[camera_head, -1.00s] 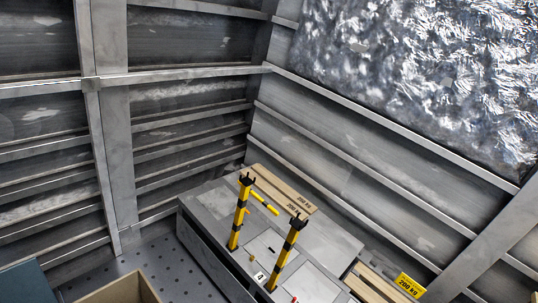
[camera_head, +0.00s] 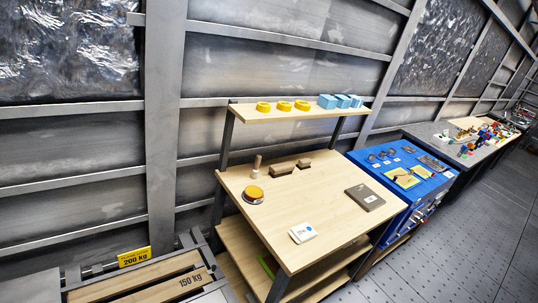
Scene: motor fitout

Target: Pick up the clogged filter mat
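I cannot pick out the clogged filter mat for certain. A flat grey-brown rectangular piece (camera_head: 364,197) with a small pale mark lies on the right of the wooden workbench top (camera_head: 262,212); I cannot tell whether it is the mat. A white packet with blue print (camera_head: 302,232) lies near the bench's front edge. My gripper is not in view.
The bench also holds a round orange-topped item (camera_head: 253,194), a peg and dark blocks; its upper shelf (camera_head: 293,115) carries yellow rings and blue blocks. A blue cabinet (camera_head: 399,180) stands right, a 200 kg sign (camera_head: 134,257) left. Open floor (camera_head: 470,215) lies at right.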

